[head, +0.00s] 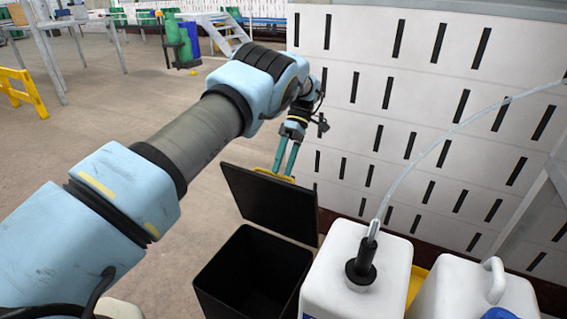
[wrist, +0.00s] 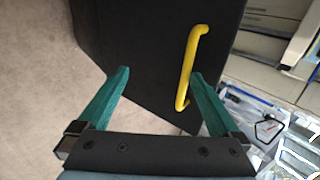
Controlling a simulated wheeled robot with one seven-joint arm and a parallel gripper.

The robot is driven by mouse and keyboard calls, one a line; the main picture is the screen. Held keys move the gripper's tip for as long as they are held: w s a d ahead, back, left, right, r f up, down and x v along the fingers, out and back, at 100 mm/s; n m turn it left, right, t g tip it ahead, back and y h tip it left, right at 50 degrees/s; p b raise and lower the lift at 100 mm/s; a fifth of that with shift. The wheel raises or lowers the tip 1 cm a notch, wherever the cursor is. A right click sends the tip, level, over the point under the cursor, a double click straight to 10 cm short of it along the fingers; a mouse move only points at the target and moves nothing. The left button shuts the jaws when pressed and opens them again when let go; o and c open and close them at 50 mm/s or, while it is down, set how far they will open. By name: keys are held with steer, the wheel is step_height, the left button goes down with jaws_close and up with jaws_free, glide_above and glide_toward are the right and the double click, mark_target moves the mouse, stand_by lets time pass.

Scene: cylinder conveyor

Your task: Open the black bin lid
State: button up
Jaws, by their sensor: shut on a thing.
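The black bin (head: 222,272) stands on the floor at the lower middle of the head view, with its mouth uncovered. Its black lid (head: 270,205) is raised and tilted up at the bin's far side; it also fills much of the wrist view (wrist: 150,45). A yellow handle (wrist: 187,70) is on the lid, and a little of it shows above the lid's top edge in the head view (head: 270,173). My gripper (wrist: 160,74) is at the lid beside the handle, its teal fingers spread with part of the lid between them. The exact contact is unclear.
A white jug (head: 340,262) with a black cap and clear tube stands right of the bin, and another white container (head: 450,290) beyond it. A slotted white wall (head: 400,110) rises behind. Open floor (head: 120,110) lies to the left.

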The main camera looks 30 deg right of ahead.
steer(key=shift+s+d+f, duration=0.15)
steer(key=shift+f, duration=0.2)
steer(key=shift+c, duration=0.6)
steer(key=shift+r, duration=0.25)
steer(key=shift+c, duration=0.2)
step_height(320, 180, up, 10)
steer(key=shift+r+b, duration=0.15)
steer(key=shift+b, duration=0.2)
